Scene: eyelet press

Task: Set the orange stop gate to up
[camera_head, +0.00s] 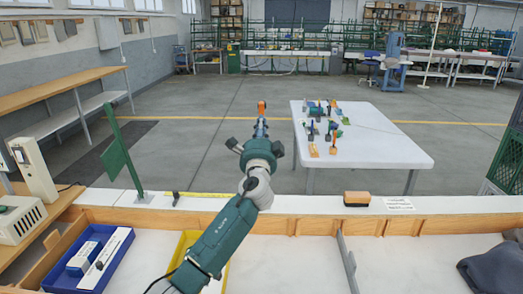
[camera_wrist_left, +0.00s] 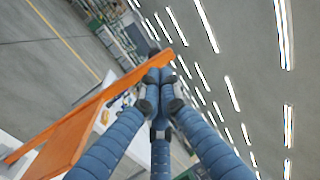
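The orange stop gate (camera_wrist_left: 82,128) shows in the left wrist view as a wide plate with a long thin bar. The bar slants from lower left up to my left gripper (camera_wrist_left: 160,68). Its three blue fingers are drawn together, and the bar's far part runs in among the fingertips. In the head view only an orange end of the gate (camera_head: 261,106) shows, at the tip of my left gripper (camera_head: 261,126). The gate's foot is hidden behind my arm there. My right gripper is in neither view.
A green gate (camera_head: 118,162) stands slightly tilted on the bench ledge at left. A blue tray (camera_head: 61,275) and a yellow tray (camera_head: 187,242) sit on the bench. An orange and black block (camera_head: 357,198) lies on the ledge. A white table (camera_head: 385,143) with small parts stands beyond.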

